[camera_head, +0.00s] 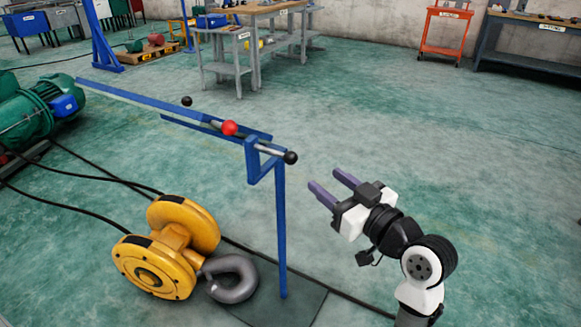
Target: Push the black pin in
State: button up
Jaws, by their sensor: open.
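A pin with a black ball knob (290,157) and a short grey shaft sticks out to the right from the top of a blue metal stand. A second black ball (187,101) shows beyond the blue rails, and a red ball knob (229,128) sits on the rails between them. Which black knob is the task's pin I cannot tell for certain. My gripper (325,180) is open and empty, right of and slightly below the near black knob in the picture. Its two purple fingers point up and left, apart from the knob.
The blue stand's post (281,230) rises from a dark floor plate. A yellow pulley block (165,245) with a grey hook (232,278) lies left of it. Black cables cross the floor. A green motor (30,110) is at left. Floor at right is clear.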

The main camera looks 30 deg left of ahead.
aim_at(294, 160)
jog(key=p+x, duration=0.1)
jog(key=x, duration=0.3)
jog(key=p+x, duration=0.1)
jog(key=x, duration=0.3)
jog(key=f+p+x, duration=0.1)
jog(key=x, duration=0.4)
jog(key=shift+s+a, duration=0.1)
